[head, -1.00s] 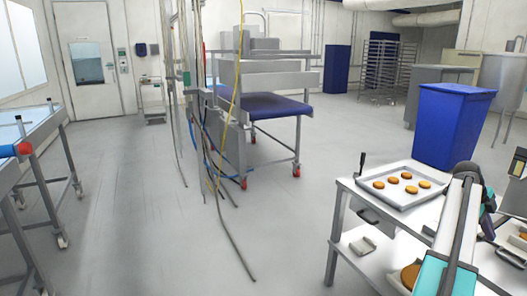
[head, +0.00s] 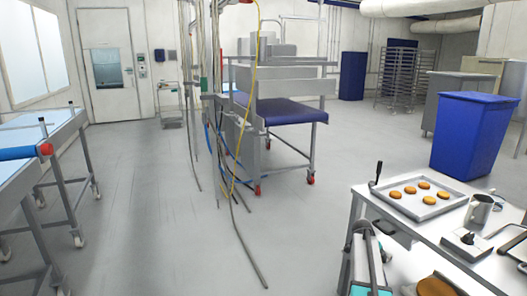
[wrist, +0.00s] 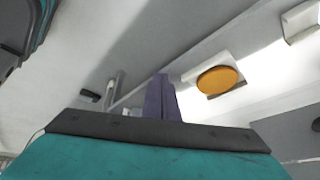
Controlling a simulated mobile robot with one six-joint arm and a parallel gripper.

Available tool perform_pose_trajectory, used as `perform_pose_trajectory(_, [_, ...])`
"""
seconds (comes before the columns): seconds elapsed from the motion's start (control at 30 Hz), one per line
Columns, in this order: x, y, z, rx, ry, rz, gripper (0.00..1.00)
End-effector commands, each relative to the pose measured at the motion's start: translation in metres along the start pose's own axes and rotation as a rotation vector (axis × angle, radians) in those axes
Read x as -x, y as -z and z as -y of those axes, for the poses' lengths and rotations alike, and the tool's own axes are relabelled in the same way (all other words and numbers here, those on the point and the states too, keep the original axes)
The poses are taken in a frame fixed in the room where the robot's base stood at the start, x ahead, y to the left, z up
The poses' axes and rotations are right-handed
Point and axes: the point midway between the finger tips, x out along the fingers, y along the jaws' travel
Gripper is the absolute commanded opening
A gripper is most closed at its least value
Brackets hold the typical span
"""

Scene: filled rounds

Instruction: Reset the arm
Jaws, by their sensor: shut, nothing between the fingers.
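My gripper (wrist: 162,98) shows in the wrist view as two purple fingers, shut together with nothing between them. It points over a pale surface, with an orange-brown round (wrist: 217,80) on a small light plate ahead and to its right. In the head view my arm (head: 366,258) is folded low in front of the trolley's near left corner. Its gripper cannot be made out there.
A metal trolley (head: 398,232) stands at the right, bearing a tray (head: 447,208) of several rounds, a metal jug (head: 480,210) and a small black-knobbed item (head: 467,240). A blue bin (head: 472,135) stands behind. Cables (head: 240,225) hang mid-room.

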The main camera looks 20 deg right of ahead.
Motion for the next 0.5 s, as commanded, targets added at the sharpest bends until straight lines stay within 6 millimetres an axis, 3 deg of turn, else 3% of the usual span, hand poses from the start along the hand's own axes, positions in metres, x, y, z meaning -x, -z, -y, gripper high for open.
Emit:
perform_pose_trajectory(0.03, [-0.006,-0.024,-0.017,0.044,-0.008,0.004,0.00])
perform_pose_trajectory(0.2, [-0.025,-0.089,-0.068,0.188,-0.033,0.018,0.00])
perform_pose_trajectory(0.5, [-0.059,-0.183,-0.175,0.488,-0.080,0.045,0.00])
